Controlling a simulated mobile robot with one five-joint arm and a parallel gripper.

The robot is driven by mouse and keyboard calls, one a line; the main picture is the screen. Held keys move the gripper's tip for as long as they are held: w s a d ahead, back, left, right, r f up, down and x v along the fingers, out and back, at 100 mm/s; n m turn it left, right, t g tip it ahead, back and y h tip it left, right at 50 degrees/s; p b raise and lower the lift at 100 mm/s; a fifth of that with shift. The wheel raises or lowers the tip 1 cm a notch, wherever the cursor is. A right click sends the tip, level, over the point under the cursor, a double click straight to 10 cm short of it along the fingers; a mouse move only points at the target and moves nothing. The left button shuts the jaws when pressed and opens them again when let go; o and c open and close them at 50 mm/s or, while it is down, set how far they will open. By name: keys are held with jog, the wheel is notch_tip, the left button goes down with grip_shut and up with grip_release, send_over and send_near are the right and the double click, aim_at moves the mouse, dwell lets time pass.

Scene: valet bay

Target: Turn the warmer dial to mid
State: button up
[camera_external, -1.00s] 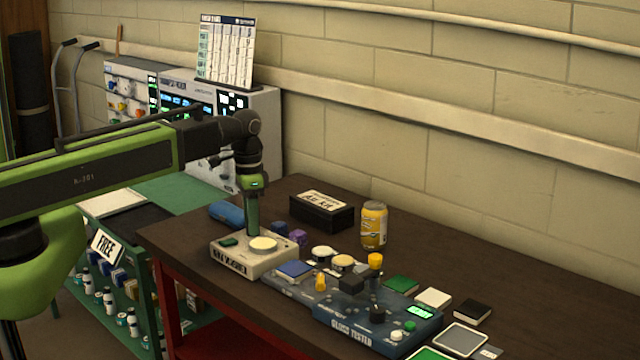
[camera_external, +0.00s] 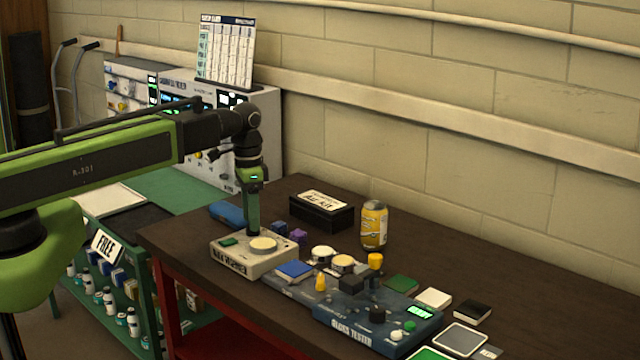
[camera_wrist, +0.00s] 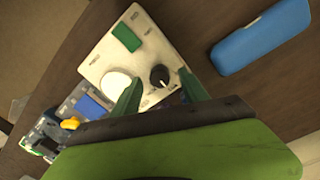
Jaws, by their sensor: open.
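The warmer is a cream box (camera_external: 224,257) on the dark bench, with a green square and a round pale disc on top. It also shows in the wrist view (camera_wrist: 107,62). Its black dial (camera_wrist: 159,76) has a pale pointer mark and sits beside the white disc in the wrist view. In the outside view my gripper hides the dial. My gripper (camera_external: 252,234) points down over the back of the warmer. In the wrist view its two green fingers (camera_wrist: 160,84) are open, one on each side of the dial. I cannot tell whether they touch it.
A blue case (camera_external: 226,212) lies behind the warmer. Small blue and purple blocks (camera_external: 298,237) stand to its right. The gloss tester (camera_external: 350,333) and several knobs stand at front right.

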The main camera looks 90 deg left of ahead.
notch_tip(320, 180, up, 16)
jog(key=p, duration=1.4)
jog(key=shift+s+a+p, duration=0.15)
jog(key=shift+a+p, duration=0.2)
jog(key=shift+f, duration=0.15)
jog(key=w+d+f+m+b, duration=0.2)
jog(key=w+d+f+b, duration=0.3)
jog(key=d, duration=0.4)
jog(key=w+d+f+m+b, duration=0.2)
jog(key=w+d+f+b, duration=0.3)
jog(key=d, duration=0.5)
jog(key=d+f+b, duration=0.3)
jog(key=d, duration=0.8)
jog(key=s+d+f+b, duration=0.1)
jog(key=d+f+b, duration=0.3)
jog(key=d, duration=0.7)
jog(key=shift+f+y, duration=0.15)
jog(key=shift+y, duration=0.15)
